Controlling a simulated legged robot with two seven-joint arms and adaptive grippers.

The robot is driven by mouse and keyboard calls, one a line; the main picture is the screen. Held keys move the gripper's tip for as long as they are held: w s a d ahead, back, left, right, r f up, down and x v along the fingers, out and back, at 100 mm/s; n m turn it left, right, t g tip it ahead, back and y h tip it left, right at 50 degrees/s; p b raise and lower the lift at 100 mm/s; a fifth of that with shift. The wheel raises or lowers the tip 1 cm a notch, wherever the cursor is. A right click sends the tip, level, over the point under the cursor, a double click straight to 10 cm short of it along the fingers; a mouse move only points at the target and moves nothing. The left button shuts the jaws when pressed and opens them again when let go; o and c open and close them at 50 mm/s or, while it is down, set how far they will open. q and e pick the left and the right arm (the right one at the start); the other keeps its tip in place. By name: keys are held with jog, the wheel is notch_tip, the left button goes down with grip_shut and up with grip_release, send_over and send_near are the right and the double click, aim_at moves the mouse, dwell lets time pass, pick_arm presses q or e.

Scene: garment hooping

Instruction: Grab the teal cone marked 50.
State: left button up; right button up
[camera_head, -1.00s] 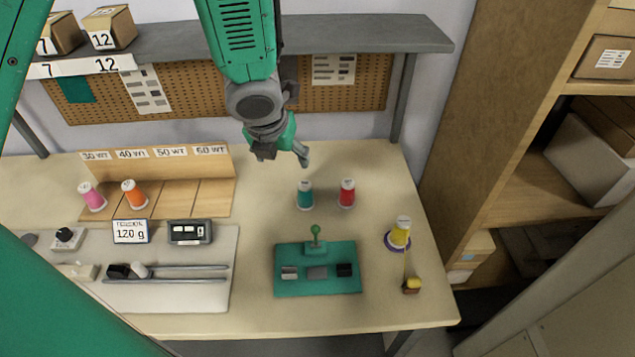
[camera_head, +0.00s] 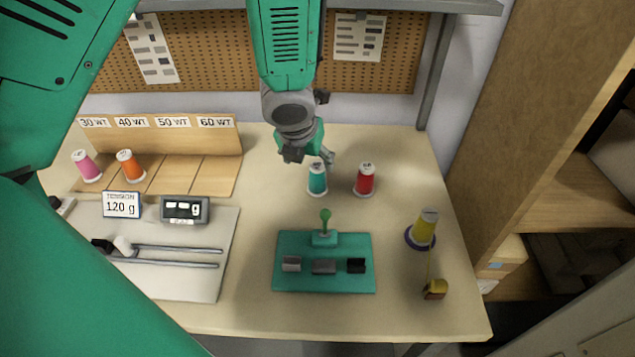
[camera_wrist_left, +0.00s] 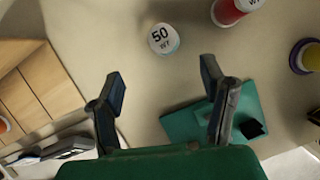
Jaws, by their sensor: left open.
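The teal cone (camera_head: 317,180) stands upright on the table, left of the red cone (camera_head: 365,181). In the left wrist view its white top (camera_wrist_left: 163,39) reads 50 WT. My left gripper (camera_head: 308,158) is open and empty, just above and behind the teal cone in the head view. In the left wrist view the two fingers (camera_wrist_left: 162,85) are spread apart, and the cone top lies beyond the fingertips, between their lines. The red cone also shows in the left wrist view (camera_wrist_left: 229,11). My right gripper is not in view.
A teal mat (camera_head: 290,284) with small blocks and a green-knobbed post lies in front. A yellow cone (camera_head: 422,229) stands at the right. A wooden rack (camera_head: 210,138) with pink and orange cones, and a tension display (camera_head: 184,209), stand at the left.

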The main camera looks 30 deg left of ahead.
aim_at(313, 172)
pick_arm(q)
jog(key=x, duration=0.8)
jog(key=b+x, duration=0.1)
jog(key=x, duration=0.1)
jog(key=shift+w+d+f, duration=0.1)
jog(key=shift+d+f, duration=0.15)
jog(key=shift+d, duration=0.1)
jog(key=shift+w+a+f, duration=0.1)
jog(key=shift+w+f, duration=0.1)
jog(key=shift+f, duration=0.05)
jog(key=shift+s, duration=0.1)
jog(key=shift+c, duration=0.4)
jog(key=c, duration=1.2)
